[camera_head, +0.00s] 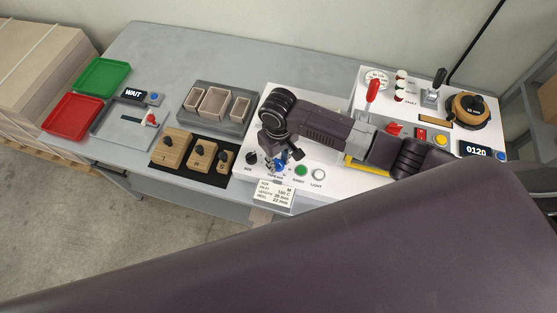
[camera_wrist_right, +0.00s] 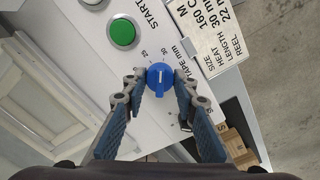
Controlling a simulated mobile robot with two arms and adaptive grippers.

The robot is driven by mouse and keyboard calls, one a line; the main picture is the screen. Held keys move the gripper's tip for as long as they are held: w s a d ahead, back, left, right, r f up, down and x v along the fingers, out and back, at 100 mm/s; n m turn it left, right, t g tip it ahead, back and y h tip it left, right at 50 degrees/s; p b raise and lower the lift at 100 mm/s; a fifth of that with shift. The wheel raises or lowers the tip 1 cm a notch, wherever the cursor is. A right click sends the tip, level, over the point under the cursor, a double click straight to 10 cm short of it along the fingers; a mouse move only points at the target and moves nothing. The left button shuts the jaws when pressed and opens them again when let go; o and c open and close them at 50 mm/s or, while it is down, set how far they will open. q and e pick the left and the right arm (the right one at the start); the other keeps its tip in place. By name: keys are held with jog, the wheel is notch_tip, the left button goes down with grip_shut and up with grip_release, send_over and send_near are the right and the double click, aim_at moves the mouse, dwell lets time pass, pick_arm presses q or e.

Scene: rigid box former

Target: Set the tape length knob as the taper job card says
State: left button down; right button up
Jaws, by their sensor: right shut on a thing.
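The blue tape length knob (camera_wrist_right: 160,78) sits on the white panel in the right wrist view, with "TAPE mm" and the numbers 25 and 30 printed around it. A white line on it points up the picture, near 30; its exact setting is hard to tell. My right gripper (camera_wrist_right: 159,84) is shut on it, one finger on each side. In the head view the knob (camera_head: 280,166) shows partly below my right gripper (camera_head: 277,160). The taper job card (camera_head: 273,193) reads size M, heat 160 C, length 30 mm, reel 22 mm. My left gripper is out of view.
A green START button (camera_head: 301,170) and a white light (camera_head: 318,174) stand right of the knob. A black knob (camera_head: 252,158) is left of it. Wooden blocks (camera_head: 172,146) lie further left. My dark arm link covers the lower right.

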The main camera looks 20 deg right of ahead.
aim_at(278, 162)
jog(key=shift+m, duration=0.8)
jog(key=o, duration=1.2)
jog(key=shift+c, duration=0.2)
notch_tip(278, 162, up, 12)
